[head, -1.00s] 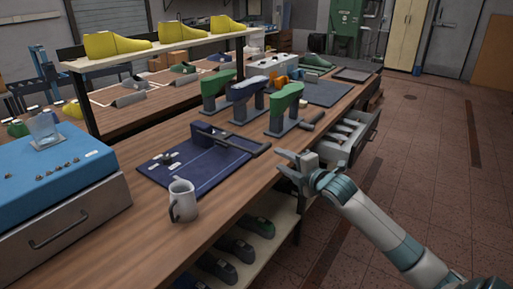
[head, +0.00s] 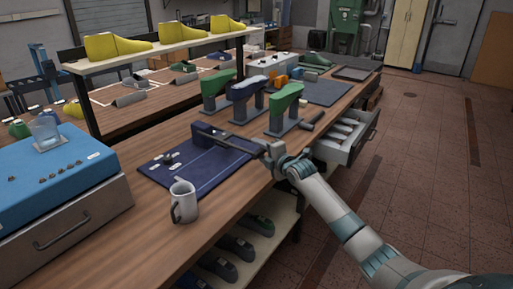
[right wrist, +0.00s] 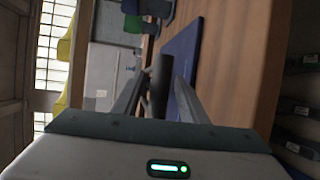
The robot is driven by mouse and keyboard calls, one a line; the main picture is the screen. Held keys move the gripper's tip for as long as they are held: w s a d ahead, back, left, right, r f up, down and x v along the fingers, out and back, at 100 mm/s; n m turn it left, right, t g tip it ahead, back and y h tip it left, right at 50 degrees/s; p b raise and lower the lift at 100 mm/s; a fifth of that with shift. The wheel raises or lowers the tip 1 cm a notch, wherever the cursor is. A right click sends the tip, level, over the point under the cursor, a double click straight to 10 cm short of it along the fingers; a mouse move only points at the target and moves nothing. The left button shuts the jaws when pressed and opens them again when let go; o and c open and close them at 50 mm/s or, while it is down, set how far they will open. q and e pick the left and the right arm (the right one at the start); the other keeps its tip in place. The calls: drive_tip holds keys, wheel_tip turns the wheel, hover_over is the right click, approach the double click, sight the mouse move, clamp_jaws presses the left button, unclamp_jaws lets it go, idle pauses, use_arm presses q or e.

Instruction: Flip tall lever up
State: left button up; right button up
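A dark blue board (head: 187,184) lies on the wooden bench. A long dark lever (head: 228,143) lies low over it, running from a block (head: 205,131) at its far edge toward the bench's right edge. My right gripper (head: 270,152) is at the lever's outer end. In the right wrist view, the lever's dark grip (right wrist: 161,78) stands between the two fingers of my right gripper (right wrist: 157,92), which look apart, with a gap showing beside the grip. The fingertips hide part of the lever's end in the head view. My left gripper is not in view.
A grey mug (head: 183,202) stands near the board's front corner. An open drawer (head: 345,143) juts out to the right of my gripper. A blue-topped box (head: 60,175) fills the bench's left.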

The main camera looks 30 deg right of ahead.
drive_tip(key=shift+w+f, duration=0.15)
drive_tip(key=shift+w, duration=0.75)
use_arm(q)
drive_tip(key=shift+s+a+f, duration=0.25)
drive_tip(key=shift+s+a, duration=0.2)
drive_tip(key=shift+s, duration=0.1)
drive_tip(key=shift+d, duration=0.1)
use_arm(e)
clamp_jaws()
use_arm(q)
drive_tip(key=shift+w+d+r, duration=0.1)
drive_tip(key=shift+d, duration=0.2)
use_arm(e)
drive_tip(key=shift+f, duration=0.1)
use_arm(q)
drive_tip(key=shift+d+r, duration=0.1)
